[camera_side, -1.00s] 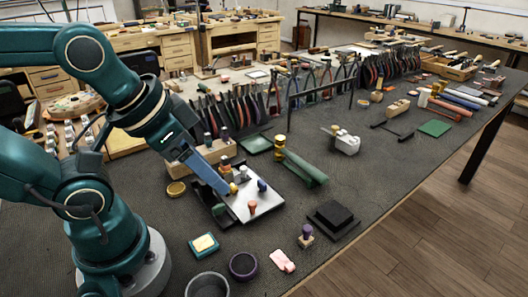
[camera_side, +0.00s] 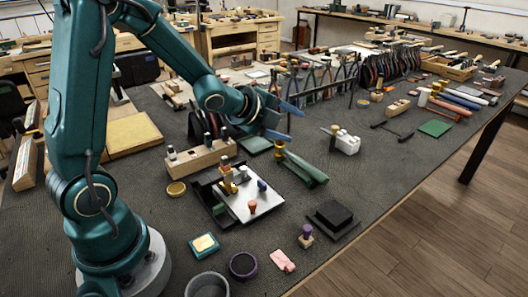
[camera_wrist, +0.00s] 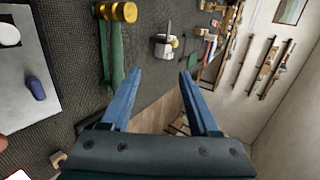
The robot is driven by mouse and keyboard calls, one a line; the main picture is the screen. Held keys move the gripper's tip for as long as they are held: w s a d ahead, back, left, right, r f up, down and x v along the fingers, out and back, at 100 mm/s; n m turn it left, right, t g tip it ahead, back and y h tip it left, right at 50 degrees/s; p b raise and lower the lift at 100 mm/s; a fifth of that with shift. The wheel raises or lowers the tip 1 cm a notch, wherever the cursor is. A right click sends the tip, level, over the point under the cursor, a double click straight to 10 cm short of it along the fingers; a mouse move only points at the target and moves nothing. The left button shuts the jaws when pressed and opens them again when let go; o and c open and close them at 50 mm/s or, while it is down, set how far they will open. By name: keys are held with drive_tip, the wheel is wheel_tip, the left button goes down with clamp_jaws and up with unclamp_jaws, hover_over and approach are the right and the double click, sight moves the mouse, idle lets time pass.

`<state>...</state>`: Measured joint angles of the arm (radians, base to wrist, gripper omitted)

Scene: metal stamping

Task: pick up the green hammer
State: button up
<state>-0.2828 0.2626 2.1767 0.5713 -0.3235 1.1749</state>
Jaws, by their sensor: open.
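The green hammer lies on the dark mat, with a brass-coloured head and a green handle (camera_side: 305,168). In the wrist view its handle (camera_wrist: 112,55) is left of my left finger, and its head is at the top. My gripper (camera_side: 290,122) is open, its two blue fingers spread apart. In the side view it is in the air just above and behind the hammer's head in the picture. In the wrist view the space between the fingertips (camera_wrist: 160,73) is empty.
A white plate with small stamps (camera_side: 265,207) stands left of the hammer. A wooden block with punches (camera_side: 200,160) is further left. A rack of pliers (camera_side: 335,85) stands behind. A white device (camera_side: 347,143) is to the right.

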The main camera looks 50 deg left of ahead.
drive_tip(key=g, duration=0.2)
approach(288, 154)
drive_tip(key=shift+n, duration=0.3)
drive_tip(key=x, duration=0.4)
drive_tip(key=shift+w+d+f, duration=0.1)
drive_tip(key=shift+w+f, duration=0.05)
drive_tip(key=shift+f, duration=0.1)
drive_tip(key=shift+x, duration=2.5)
clamp_jaws()
drive_tip(key=shift+r, duration=0.1)
